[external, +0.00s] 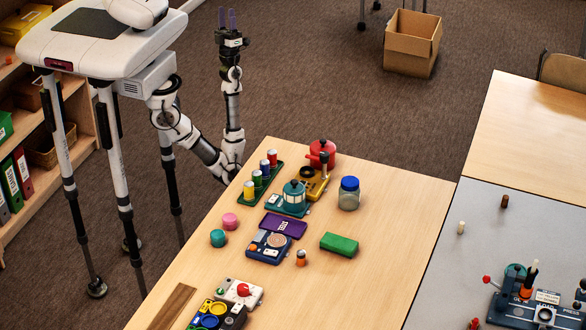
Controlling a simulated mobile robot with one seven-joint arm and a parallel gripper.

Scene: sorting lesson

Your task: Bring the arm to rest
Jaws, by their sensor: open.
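My gripper (228,20) is at the top of the external view, with its two dark fingers pointing up and apart. It is open and nothing shows between the fingers. My arm (232,110) is bent, its elbow low near the table's left edge and its forearm upright. The gripper is beyond the far left edge of the wooden table (390,270), well above the floor, and touches nothing.
The table holds a green tray with several coloured cylinders (257,177), a red pot (321,152), a jar (349,195), a green block (339,244) and toy devices. A cardboard box (411,45) stands on the floor. Shelves (45,150) are at left.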

